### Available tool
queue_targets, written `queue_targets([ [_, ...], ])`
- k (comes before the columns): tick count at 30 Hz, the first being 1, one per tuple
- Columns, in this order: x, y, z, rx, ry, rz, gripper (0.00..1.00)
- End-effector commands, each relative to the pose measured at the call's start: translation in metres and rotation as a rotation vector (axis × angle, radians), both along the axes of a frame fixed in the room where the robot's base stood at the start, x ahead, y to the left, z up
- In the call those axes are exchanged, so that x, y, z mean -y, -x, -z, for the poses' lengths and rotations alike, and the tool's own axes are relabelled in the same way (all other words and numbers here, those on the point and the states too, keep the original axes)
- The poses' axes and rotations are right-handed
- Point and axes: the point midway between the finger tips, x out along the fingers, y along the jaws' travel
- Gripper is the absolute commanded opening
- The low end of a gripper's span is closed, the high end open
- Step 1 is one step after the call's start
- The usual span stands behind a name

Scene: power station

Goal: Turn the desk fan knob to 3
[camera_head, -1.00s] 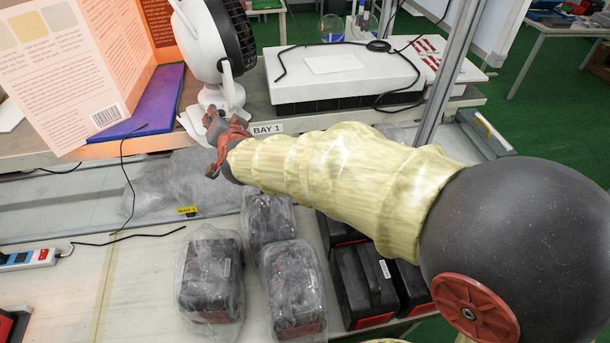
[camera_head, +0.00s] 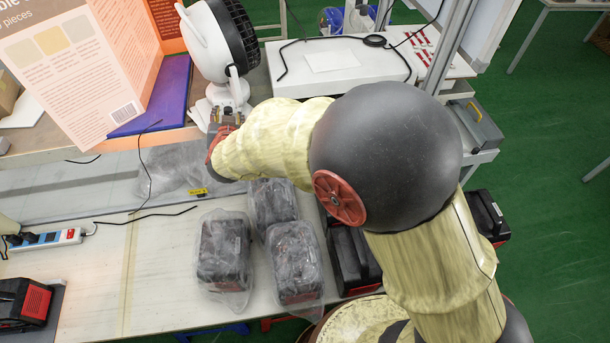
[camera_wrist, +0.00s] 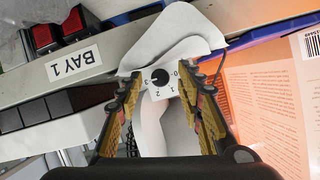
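The white desk fan (camera_head: 207,45) stands on the shelf behind the bench, its black-grilled head turned right. My gripper (camera_head: 224,116) is in front of its base (camera_head: 199,116). In the wrist view, the fan's base (camera_wrist: 176,32) carries a white dial plate with a round black knob (camera_wrist: 160,78). My gripper (camera_wrist: 161,80) is open, with one finger on each side of the knob. I cannot tell whether either finger touches the base; the knob looks free between them.
Bagged black devices (camera_head: 223,255) lie on the bench below my arm. A power strip (camera_head: 45,238) is at left.

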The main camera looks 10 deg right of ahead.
Motion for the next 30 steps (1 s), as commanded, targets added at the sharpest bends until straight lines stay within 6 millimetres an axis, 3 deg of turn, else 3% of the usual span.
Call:
queue_targets([
  [14,-0.004,0.001,-0.002,0.016,0.320,-0.002,0.37],
  [30,-0.007,0.075,-0.031,0.015,0.310,-0.011,0.37],
])
